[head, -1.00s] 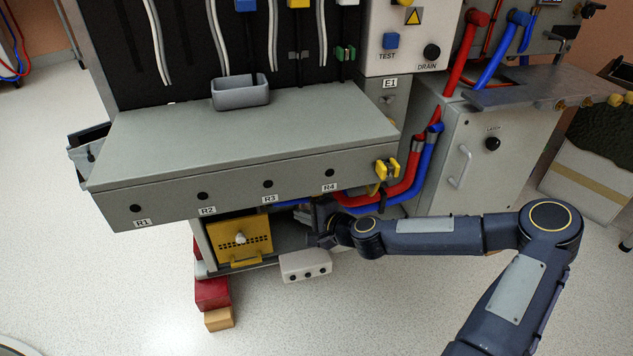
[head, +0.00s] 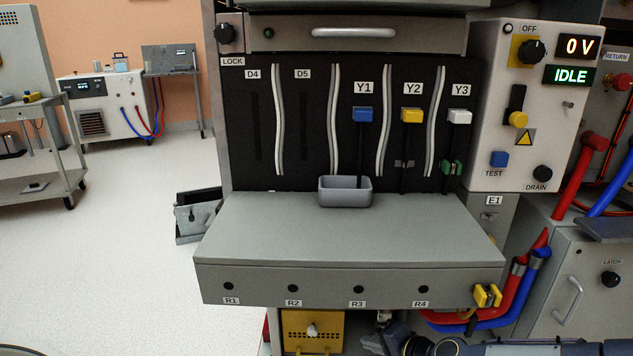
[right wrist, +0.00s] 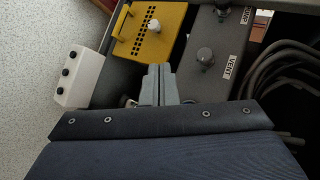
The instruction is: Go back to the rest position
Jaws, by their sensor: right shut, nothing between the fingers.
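My right gripper (right wrist: 159,72) is shut and empty in the right wrist view. Its two grey fingertips are together, pointing at the lower bay beside the yellow block (right wrist: 150,30) with a white knob. My right arm (head: 450,348) shows only at the bottom edge of the head view, below the R4 end of the grey shelf. My left gripper is out of view.
The grey shelf (head: 350,230) juts out above the arm. Red and blue hoses (head: 520,290) run at its right. In the wrist view a white box (right wrist: 80,78) is at left, a dark panel with knobs (right wrist: 205,60) and grey cables (right wrist: 280,80) at right. Open floor (head: 120,250) lies left.

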